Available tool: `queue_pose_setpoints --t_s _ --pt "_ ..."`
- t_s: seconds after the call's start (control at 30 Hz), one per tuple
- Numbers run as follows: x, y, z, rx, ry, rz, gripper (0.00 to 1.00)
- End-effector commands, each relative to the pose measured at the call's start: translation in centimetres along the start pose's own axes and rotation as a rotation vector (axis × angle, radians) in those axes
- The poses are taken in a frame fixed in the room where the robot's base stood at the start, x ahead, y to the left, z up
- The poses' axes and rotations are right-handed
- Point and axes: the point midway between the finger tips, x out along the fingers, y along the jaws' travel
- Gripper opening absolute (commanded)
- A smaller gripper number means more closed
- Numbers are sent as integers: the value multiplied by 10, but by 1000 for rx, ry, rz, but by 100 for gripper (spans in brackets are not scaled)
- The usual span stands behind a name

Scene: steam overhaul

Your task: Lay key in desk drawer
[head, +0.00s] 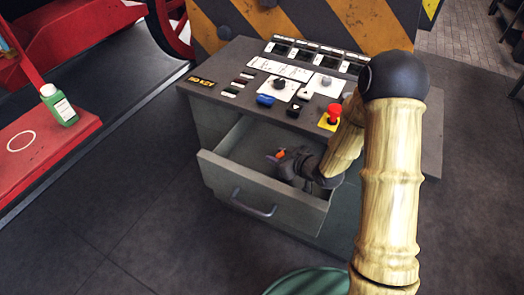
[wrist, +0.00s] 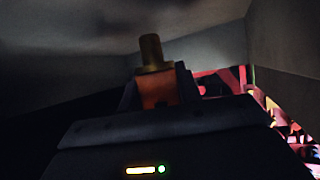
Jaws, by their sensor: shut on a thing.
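The desk drawer (head: 228,185) is pulled open below the top of the grey desk, its handle facing the front. My gripper (head: 276,157) reaches down inside the drawer opening, near its right side. In the wrist view, my gripper (wrist: 157,86) is shut on the key (wrist: 151,52), which shows as a brass cylinder rising from an orange part. In the head view only a small orange bit of the key (head: 281,154) shows at the jaws. I cannot tell whether the key touches the drawer bottom. My arm hides the drawer's right end.
The desk top (head: 222,78) carries several buttons, a blue switch (head: 265,100) and a red knob (head: 334,111) just above the drawer. A green bottle (head: 59,107) stands on a red surface at left. A green round thing (head: 308,283) is at the bottom edge. The left floor is clear.

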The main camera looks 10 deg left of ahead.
Motion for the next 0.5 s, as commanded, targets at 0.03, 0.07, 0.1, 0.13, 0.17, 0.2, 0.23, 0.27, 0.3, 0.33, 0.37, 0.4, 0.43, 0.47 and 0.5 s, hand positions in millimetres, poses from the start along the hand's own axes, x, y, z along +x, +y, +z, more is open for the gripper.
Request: queue_pose_setpoints --t_s 0.03,0.07,0.1,0.13,0.17,0.2,0.23,0.27,0.3,0.33,0.37,0.4,0.43,0.47,0.5 --pt "6 0 12 3 -2 -2 10" --pt "9 0 16 3 -2 -1 10" --pt "12 0 23 3 -2 -1 10" --pt "16 0 24 0 1 0 10" --pt "22 0 15 -4 5 -1 10" --pt "29 0 10 -4 6 -2 10" --pt "34 0 7 -4 5 -2 10" --pt "38 -1 5 -4 4 -2 10" --pt "43 0 2 -3 4 -1 10" --pt "46 0 1 -3 4 0 10" --pt "48 0 0 -2 2 0 10" --pt "50 1 -1 -1 2 1 10" --pt "51 1 -1 0 2 1 10" --pt "51 1 -1 0 2 1 10" --pt "51 1 -1 0 1 1 10"
